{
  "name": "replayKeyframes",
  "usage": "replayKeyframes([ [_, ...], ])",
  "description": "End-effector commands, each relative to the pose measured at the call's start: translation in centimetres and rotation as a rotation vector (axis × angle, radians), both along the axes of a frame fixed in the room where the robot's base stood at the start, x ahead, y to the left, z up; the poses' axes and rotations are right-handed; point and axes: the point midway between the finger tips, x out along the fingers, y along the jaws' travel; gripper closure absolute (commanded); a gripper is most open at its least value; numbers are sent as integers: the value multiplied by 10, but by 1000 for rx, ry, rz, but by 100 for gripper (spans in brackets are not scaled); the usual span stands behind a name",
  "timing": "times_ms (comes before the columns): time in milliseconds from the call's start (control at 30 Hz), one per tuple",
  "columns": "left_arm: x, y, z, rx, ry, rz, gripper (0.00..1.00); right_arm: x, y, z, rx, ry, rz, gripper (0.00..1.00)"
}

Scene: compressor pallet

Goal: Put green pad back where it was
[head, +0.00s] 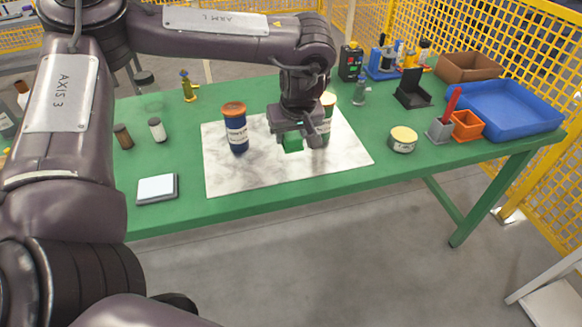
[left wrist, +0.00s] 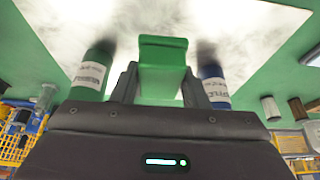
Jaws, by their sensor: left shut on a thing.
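My left gripper (head: 294,134) points down over the white marbled board (head: 235,178) and is shut on the green pad (head: 292,145). In the left wrist view the pad (left wrist: 162,62) sits between the fingers as a green block. A blue canister with an orange lid (head: 235,130) stands on the board left of the gripper. A green canister with a pale lid (head: 328,102) stands to its right, partly hidden by the gripper. Whether the pad touches the board is hard to tell. My right gripper is not in view.
The green table (head: 190,210) also holds a scale-like white-topped pad (head: 157,188), two small bottles (head: 157,128) and a round tin (head: 403,139). A blue tray (head: 510,105), orange box (head: 466,125) and grey holder (head: 439,130) stand at right. The board's front is clear.

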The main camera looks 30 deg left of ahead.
Motion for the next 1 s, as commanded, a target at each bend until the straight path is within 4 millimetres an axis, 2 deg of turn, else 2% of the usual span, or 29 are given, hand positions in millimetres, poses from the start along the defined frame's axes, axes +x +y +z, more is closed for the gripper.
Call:
replayKeyframes([
  [33, -1, 0, -17, -2, 5, 2, 85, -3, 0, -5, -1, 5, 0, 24],
  [133, -1, 0, -35, 0, 3, 1, 85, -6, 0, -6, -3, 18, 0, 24],
  [400, 0, 0, -56, 1, 1, 0, 85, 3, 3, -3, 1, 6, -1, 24],
  [600, 0, 0, -83, 0, 1, 0, 85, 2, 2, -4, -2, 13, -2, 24],
  [1000, 0, 0, -91, 1, -1, 0, 85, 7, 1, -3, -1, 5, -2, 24],
])
